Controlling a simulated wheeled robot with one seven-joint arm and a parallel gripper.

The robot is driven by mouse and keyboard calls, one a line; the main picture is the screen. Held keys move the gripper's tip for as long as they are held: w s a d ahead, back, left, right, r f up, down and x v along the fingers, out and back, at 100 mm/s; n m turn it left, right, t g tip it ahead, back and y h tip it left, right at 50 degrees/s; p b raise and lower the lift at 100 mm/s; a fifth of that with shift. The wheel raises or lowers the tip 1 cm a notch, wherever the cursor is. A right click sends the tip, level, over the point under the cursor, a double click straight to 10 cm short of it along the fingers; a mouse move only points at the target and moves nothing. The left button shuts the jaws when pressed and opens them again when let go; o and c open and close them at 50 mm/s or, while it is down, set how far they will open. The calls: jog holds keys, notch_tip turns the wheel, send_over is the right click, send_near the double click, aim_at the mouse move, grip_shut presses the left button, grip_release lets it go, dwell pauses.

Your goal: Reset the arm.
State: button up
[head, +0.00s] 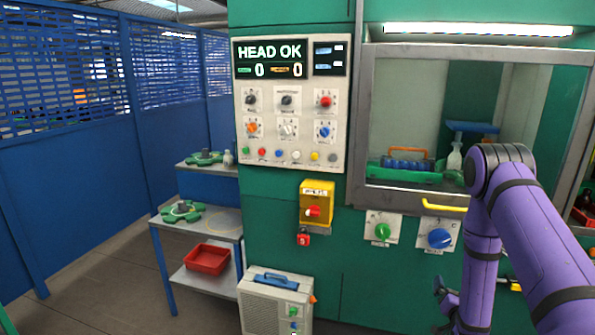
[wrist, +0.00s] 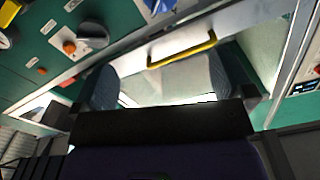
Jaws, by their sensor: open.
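My purple arm (head: 540,230) reaches across the right side of the head view, bent at its elbow, with its lower link hanging down in front of the green machine. My gripper (wrist: 165,82) shows in the wrist view with its two dark fingers spread wide. Nothing is between the fingers except the view of the machine front behind. In the head view only a dark part near the gripper shows at the bottom, partly hidden by the arm. No amber bottle is clearly visible.
The green machine has a control panel (head: 290,105) reading "HEAD OK", a window with a yellow handle (head: 444,207), and green (head: 382,231) and blue (head: 439,238) knobs. Left are shelves with a red bin (head: 207,259) and blue fence panels (head: 70,190). A grey box (head: 275,300) stands below.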

jog(key=w+a+r+n+g+y, duration=0.1)
jog(key=w+a+r+g, duration=0.1)
jog(key=r, duration=0.6)
jog(key=w+a+r+g+y, duration=0.1)
jog(key=w+a+r, duration=0.1)
jog(key=r, duration=0.7)
jog(key=s+a+r+n+g+y, duration=0.1)
jog(key=s+a+r+g, duration=0.15)
jog(key=r, duration=0.35)
jog(key=s+a+r+g, duration=0.1)
jog(key=s+a+r, duration=0.15)
jog(key=r, duration=0.35)
jog(key=s+a+r+n+g, duration=0.1)
jog(key=s+r, duration=0.3)
jog(key=s, duration=0.7)
jog(key=s+a+r+n+g+y, duration=0.1)
jog(key=s+a+r+n+g, duration=0.1)
jog(key=s, duration=0.9)
jog(key=s+a+r+n+g+y, duration=0.1)
jog(key=s+a+r+g, duration=0.1)
jog(key=s+r, duration=0.4)
jog(key=s+a, duration=0.1)
jog(key=s, duration=0.4)
jog(key=shift+s+a+r+n+g, duration=0.2)
jog(key=shift+s+r+n+g, duration=0.05)
jog(key=shift+s+n+g, duration=0.1)
jog(key=shift+c, duration=0.2)
